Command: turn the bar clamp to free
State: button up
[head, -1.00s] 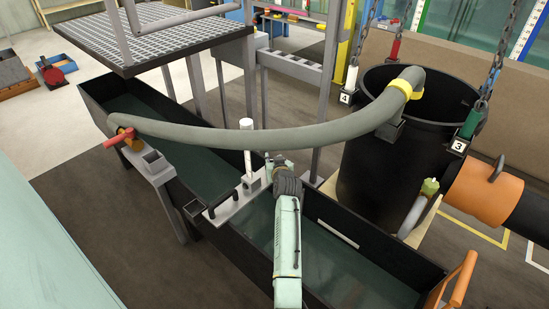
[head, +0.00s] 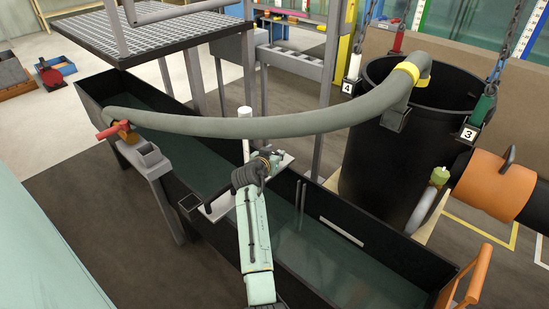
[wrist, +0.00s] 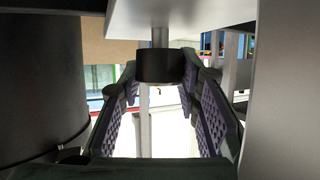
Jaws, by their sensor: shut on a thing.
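A pale cross bar (head: 277,165) spans the dark-walled flume, with an upright white post (head: 245,121) on it. A black lever (head: 221,198) sticks out at its near-left end. My arm covers most of the bar in the head view. In the wrist view, a black round knob (wrist: 160,66) on a grey stem hangs below a pale plate (wrist: 180,14); it appears to be part of the bar clamp. My gripper (wrist: 161,72) has its purple-padded fingers on both sides of the knob and is shut on it at the tips. The exact contact is partly hidden.
A thick grey hose (head: 240,127) arches over the flume close above my wrist, into a black barrel (head: 400,150). Flume walls (head: 365,245) run beside my arm. A grated platform (head: 150,35) stands behind. Chains hang at right.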

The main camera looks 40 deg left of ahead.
dwell(0.3)
jog(key=o, duration=1.1)
jog(key=shift+o, duration=0.2)
jog(key=v, duration=1.2)
jog(key=shift+r, duration=0.1)
